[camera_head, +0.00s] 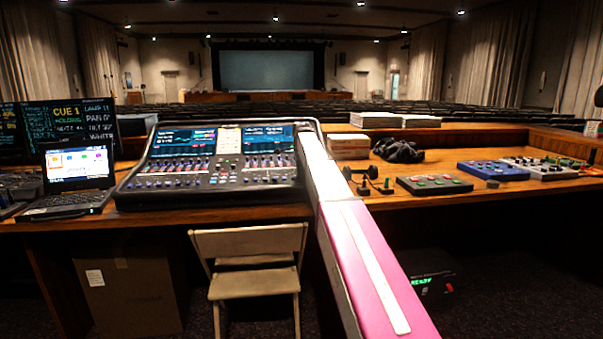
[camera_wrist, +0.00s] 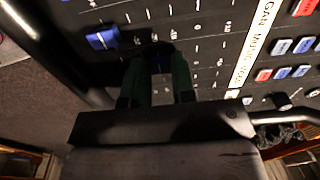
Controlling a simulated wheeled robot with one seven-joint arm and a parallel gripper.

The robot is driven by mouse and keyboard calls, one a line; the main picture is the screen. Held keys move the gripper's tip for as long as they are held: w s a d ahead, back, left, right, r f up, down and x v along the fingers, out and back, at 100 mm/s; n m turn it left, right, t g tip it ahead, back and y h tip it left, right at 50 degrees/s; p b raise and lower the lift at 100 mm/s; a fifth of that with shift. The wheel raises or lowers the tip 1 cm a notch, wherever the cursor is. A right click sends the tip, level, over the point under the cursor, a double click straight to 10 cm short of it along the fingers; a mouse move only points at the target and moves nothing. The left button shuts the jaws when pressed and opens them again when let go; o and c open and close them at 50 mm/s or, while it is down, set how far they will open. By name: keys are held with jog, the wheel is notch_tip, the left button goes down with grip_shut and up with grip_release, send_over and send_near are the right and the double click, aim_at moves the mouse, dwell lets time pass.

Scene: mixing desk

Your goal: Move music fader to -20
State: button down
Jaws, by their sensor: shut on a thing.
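The mixing console (camera_head: 228,183) stands on the desk in the head view, with lit screens and rows of small controls. Another blue fader cap (camera_wrist: 102,38) sits to the left, apart from the fingers. The scale value at the held cap is not readable. My gripper is not visible in the head view.
Coloured buttons (camera_wrist: 282,46) lie right of the strip. In the head view a laptop (camera_head: 78,178) stands left of the console, and a button box (camera_head: 434,184) and blue box (camera_head: 492,170) stand right. A chair (camera_head: 252,262) stands in front. My pink-and-white arm passes the console's right side.

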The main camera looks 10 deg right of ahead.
jog(key=c, duration=0.9)
grip_release()
jog(key=r, duration=0.7)
jog(key=s+r, duration=0.1)
jog(key=r, duration=0.2)
jog(key=shift+s+r, duration=0.1)
jog(key=shift+r, duration=0.3)
